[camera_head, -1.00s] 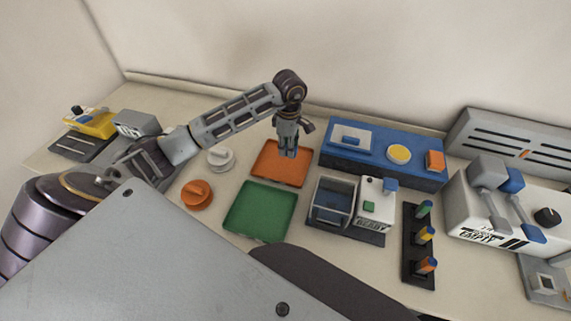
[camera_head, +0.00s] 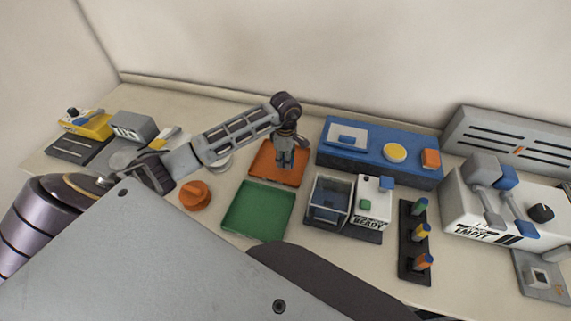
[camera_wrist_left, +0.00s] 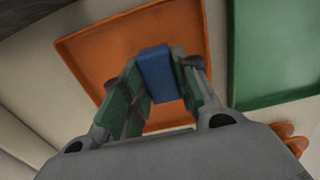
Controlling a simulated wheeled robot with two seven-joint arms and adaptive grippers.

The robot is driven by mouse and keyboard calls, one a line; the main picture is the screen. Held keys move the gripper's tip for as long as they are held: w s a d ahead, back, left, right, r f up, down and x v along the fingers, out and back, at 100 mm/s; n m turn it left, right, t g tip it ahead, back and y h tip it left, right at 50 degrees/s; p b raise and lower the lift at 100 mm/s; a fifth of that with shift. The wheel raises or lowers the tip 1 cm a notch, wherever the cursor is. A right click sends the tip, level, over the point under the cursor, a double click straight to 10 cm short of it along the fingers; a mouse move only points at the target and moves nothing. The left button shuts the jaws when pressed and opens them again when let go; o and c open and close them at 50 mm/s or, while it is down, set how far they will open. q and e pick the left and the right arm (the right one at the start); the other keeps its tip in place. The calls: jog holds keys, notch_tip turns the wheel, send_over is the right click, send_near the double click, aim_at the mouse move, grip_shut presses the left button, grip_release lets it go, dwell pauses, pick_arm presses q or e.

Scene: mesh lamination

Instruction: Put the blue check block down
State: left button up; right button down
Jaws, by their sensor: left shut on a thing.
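The blue check block (camera_wrist_left: 157,72) shows in the left wrist view between the fingers of my left gripper (camera_wrist_left: 158,80). The gripper is shut on it, over the orange tray (camera_wrist_left: 95,48). In the head view my left gripper (camera_head: 285,162) points down over the orange tray (camera_head: 262,174), and the block is hidden or too small to make out there. I cannot tell whether the block touches the tray floor. My right gripper is not in view.
A green tray (camera_head: 258,211) lies just in front of the orange one. An orange knobbed piece (camera_head: 195,195) stands to the left. A clear-walled box with a READY unit (camera_head: 370,205) is to the right, and a blue panel (camera_head: 375,170) is behind it.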

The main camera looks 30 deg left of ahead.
pick_arm(q)
jog(key=shift+f, duration=1.5)
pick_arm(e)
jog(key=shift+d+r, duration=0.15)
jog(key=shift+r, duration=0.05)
pick_arm(q)
jog(key=shift+f, duration=0.2)
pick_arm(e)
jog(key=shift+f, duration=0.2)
pick_arm(q)
jog(key=o, duration=1.1)
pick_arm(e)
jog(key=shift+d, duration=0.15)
pick_arm(q)
jog(key=shift+r, duration=0.15)
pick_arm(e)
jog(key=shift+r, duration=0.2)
